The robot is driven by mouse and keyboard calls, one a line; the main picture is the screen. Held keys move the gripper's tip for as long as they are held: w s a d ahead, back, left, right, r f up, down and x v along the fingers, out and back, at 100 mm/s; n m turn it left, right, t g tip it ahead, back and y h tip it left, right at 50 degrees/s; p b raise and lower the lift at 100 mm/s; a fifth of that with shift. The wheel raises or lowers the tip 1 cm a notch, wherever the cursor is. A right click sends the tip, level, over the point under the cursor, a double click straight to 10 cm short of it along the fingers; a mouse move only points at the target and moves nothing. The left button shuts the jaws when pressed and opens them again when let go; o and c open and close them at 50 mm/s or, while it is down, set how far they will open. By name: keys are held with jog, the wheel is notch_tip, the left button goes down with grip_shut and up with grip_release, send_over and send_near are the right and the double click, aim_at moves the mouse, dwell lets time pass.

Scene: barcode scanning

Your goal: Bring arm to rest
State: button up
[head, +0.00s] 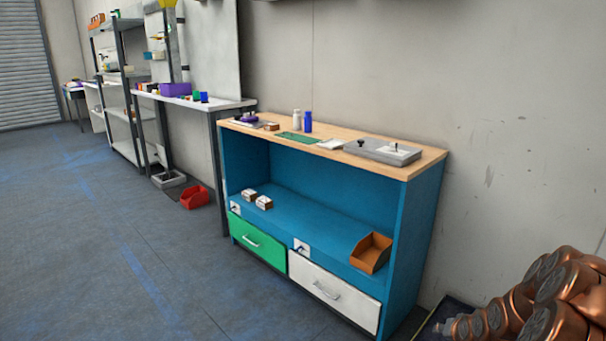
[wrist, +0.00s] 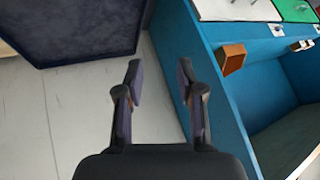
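My gripper (wrist: 160,82) shows in the wrist view with its two dark fingers spread apart and nothing between them. It is open and empty. Beyond the fingers lie a pale wall and the blue side panel of the cabinet (wrist: 205,80). My copper-coloured arm (head: 555,305) is in the lower right corner of the head view, to the right of the blue cabinet (head: 415,235). The gripper itself does not show in the head view.
The cabinet's wooden top (head: 345,135) carries a grey tray (head: 365,151), a blue bottle (head: 308,122) and a white bottle (head: 296,119). An orange bin (head: 371,253) and small boxes (head: 264,203) stand on its shelf. A red bin (head: 195,197) lies left. The floor (head: 100,250) in front is clear.

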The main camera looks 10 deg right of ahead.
jog(key=s+a+r+n+g+p, duration=0.1)
jog(key=s+a+r+g+p, duration=0.1)
jog(key=s+a+r+p, duration=0.5)
jog(key=s+a+r+n+g+y+p, duration=0.15)
jog(key=a+r, duration=0.35)
jog(key=r, duration=0.6)
jog(key=s+a+r+n+g+h+p, duration=0.1)
jog(key=s+a+r+n+p, duration=0.15)
jog(key=a+r, duration=0.55)
jog(key=s+a+r+g+p, duration=0.1)
jog(key=s+a+r+p, duration=0.2)
jog(key=s+r, duration=0.4)
jog(key=s+a+r+n+g+p, duration=0.1)
jog(key=s+a+r+g+p, duration=0.1)
jog(key=s+a+r+p, duration=0.2)
jog(key=s+a+r+n+g+p, duration=0.1)
jog(key=s+a+r+g+p, duration=0.1)
jog(key=s+r, duration=0.8)
jog(key=s+a+y+p, duration=0.1)
jog(key=s+p, duration=0.1)
jog(key=s, duration=0.3)
jog(key=shift+a, duration=0.3)
jog(key=shift+d, duration=0.1)
